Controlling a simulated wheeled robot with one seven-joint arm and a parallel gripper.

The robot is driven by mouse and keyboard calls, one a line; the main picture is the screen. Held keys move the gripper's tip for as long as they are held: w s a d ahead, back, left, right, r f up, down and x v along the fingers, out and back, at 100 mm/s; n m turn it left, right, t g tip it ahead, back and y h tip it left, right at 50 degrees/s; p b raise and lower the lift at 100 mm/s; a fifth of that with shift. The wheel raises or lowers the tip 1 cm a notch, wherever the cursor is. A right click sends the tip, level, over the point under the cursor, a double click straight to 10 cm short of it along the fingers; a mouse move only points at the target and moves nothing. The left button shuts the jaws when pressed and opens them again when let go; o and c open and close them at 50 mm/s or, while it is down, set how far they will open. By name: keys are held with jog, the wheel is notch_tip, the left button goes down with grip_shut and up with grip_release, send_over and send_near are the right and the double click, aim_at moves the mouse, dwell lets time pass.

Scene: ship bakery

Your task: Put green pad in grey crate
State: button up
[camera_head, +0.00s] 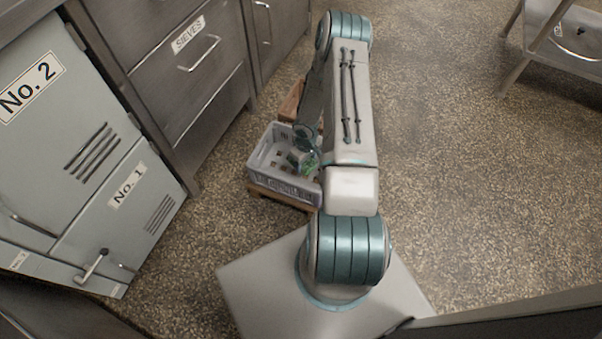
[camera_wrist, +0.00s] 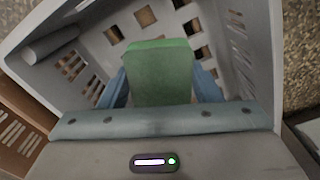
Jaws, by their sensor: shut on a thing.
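The grey crate (camera_head: 264,181) stands low by the cabinets in the head view, with slotted walls. Its wall (camera_wrist: 242,45) and holed floor surround my gripper in the wrist view. The green pad (camera_wrist: 160,72) sits between the two blue fingers of my gripper (camera_wrist: 160,88), which is shut on it. The pad is inside the crate's outline; whether it touches the floor I cannot tell. In the head view the pad (camera_head: 309,165) is a small green patch in the crate, and my arm hides part of the crate's right side.
A brown crate (camera_head: 291,101) stands behind the grey one, and brown wood shows under it. A drawer cabinet labelled SIEVES (camera_head: 200,70) and grey-green doors (camera_head: 110,195) line the left. A metal stand (camera_head: 560,40) is at upper right. The speckled floor (camera_head: 470,190) on the right is clear.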

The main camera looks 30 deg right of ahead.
jog(key=shift+f+b, duration=1.1)
jog(key=shift+f, duration=2.3)
jog(key=shift+f, duration=0.1)
jog(key=shift+f, duration=0.15)
jog(key=o, duration=0.9)
jog(key=shift+r, duration=0.2)
